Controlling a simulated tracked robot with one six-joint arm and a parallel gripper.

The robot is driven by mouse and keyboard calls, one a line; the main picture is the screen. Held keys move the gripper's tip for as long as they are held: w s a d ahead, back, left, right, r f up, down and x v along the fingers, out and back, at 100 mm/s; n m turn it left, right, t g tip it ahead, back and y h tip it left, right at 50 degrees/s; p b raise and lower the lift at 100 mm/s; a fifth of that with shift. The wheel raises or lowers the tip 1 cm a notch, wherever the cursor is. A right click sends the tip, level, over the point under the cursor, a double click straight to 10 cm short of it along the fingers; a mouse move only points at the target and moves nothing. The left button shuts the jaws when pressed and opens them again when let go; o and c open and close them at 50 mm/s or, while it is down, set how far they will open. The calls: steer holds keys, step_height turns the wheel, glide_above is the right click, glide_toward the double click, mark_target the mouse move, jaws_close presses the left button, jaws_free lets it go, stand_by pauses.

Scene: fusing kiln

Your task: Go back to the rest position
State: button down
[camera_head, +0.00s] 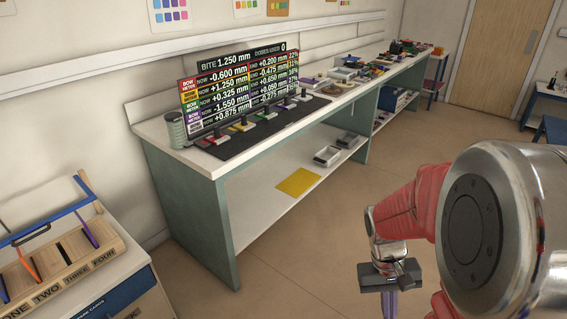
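My gripper (390,302) hangs downward at the lower right, in front of bare floor, at the end of my red and silver arm. Its dark body shows, with a narrow purple part below it that the bottom edge cuts off. I cannot tell whether this purple part is its fingers or something between them. The gripper stands apart from the long workbench (225,163) and touches nothing that I can see.
A display board (240,88) with millimetre readings stands on the bench behind a dark mat with several coloured devices. A wooden rack (60,262) labelled ONE to FOUR is at lower left. A yellow sheet (298,182) lies on the lower shelf. The middle floor is clear.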

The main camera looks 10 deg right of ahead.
steer(key=a+r+n+t+y, duration=0.1)
steer(key=a+r+n+t, duration=0.1)
steer(key=a+r+t, duration=0.7)
steer(key=a+r, duration=0.6)
steer(key=r, duration=0.4)
steer(key=shift+s+a+n, duration=0.15)
steer(key=shift+s+n, duration=0.05)
steer(key=shift+n, duration=0.2)
steer(key=c, duration=2.5)
jaws_free()
